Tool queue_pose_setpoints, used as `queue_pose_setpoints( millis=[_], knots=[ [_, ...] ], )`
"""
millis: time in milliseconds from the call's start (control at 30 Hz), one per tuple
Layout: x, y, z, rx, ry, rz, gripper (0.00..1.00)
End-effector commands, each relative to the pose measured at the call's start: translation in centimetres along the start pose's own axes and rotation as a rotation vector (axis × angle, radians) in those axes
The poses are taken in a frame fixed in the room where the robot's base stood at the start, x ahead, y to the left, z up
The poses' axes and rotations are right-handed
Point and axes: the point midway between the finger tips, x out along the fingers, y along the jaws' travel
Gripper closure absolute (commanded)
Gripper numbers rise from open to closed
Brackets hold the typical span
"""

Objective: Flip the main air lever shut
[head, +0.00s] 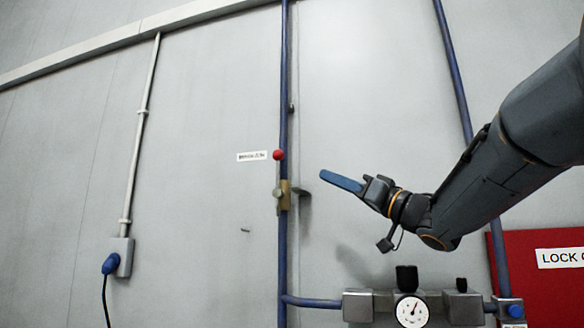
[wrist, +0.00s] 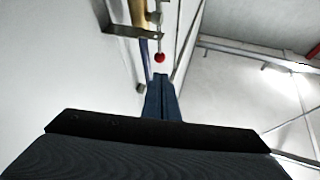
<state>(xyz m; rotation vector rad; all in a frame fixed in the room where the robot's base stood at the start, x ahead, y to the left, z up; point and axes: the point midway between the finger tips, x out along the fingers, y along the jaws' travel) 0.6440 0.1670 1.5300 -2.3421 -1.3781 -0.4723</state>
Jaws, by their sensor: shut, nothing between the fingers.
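The main air lever has a red ball knob (head: 278,155) in the head view, above a brass valve body (head: 285,195) on the vertical blue pipe. Its thin arm stands upright, roughly along the pipe. My gripper (head: 324,174) is shut and empty, its blue fingers pointing left, right of the lever and apart from it. In the wrist view the shut fingers (wrist: 160,78) point toward the red knob (wrist: 159,57), with a gap in the picture. The brass body (wrist: 138,12) shows at the top edge there.
A dark bracket (head: 302,191) juts out right of the valve, near my fingers. A small white label (head: 252,156) sits left of the knob. A gauge (head: 411,311) and fittings are below my arm, with a red board (head: 545,275) at right.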

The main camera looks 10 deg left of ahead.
Motion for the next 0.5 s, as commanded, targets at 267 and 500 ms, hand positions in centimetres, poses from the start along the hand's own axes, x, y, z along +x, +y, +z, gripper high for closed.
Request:
queue_pose_setpoints(
  millis=[267, 500],
  knots=[
    [0.1, 0.0, 0.0, 0.0, 0.0, 0.001, 1.0],
    [2.6, -0.1, -0.1, 0.001, 0.001, -0.001, 1.0]
  ],
)
